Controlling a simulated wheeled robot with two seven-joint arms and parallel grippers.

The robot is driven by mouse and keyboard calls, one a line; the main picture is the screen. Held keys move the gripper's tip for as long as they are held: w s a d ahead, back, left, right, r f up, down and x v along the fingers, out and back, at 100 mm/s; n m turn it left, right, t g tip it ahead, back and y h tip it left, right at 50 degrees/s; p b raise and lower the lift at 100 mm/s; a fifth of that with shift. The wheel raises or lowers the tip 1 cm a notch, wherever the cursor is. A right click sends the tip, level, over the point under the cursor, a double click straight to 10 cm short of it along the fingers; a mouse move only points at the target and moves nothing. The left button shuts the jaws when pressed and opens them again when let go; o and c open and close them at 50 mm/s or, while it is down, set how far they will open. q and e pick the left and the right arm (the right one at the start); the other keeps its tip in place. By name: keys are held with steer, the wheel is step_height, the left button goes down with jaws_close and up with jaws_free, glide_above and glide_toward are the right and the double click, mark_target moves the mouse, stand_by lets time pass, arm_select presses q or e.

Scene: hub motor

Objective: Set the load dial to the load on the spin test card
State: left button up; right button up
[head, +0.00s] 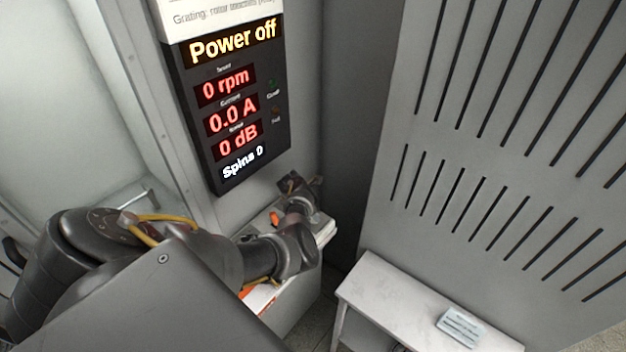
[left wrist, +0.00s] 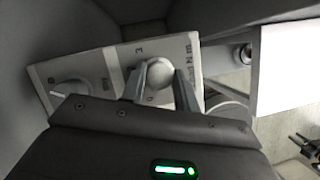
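The load dial (left wrist: 158,74) is a round pale knob on a light panel (left wrist: 110,62), with upside-down lettering that appears to read load near its right edge. My left gripper (left wrist: 160,82) has one finger on each side of the knob, and both seem to touch it. In the head view my left gripper (head: 298,190) is at the panel below the display, and the dial is hidden. A small pale card (head: 460,326), perhaps the spin test card, lies on a white bench; its print is too small to read. My right gripper is not in view.
The display (head: 235,110) reads Power off, 0 rpm, 0.0 A, 0 dB, Spins 0. A second knob (left wrist: 72,88) is left of the load dial. A slotted grey panel (head: 500,140) rises behind the white bench (head: 385,300). A dark gap separates bench and dial panel.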

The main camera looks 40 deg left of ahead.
arm_select(q)
steer(key=shift+c, duration=0.6)
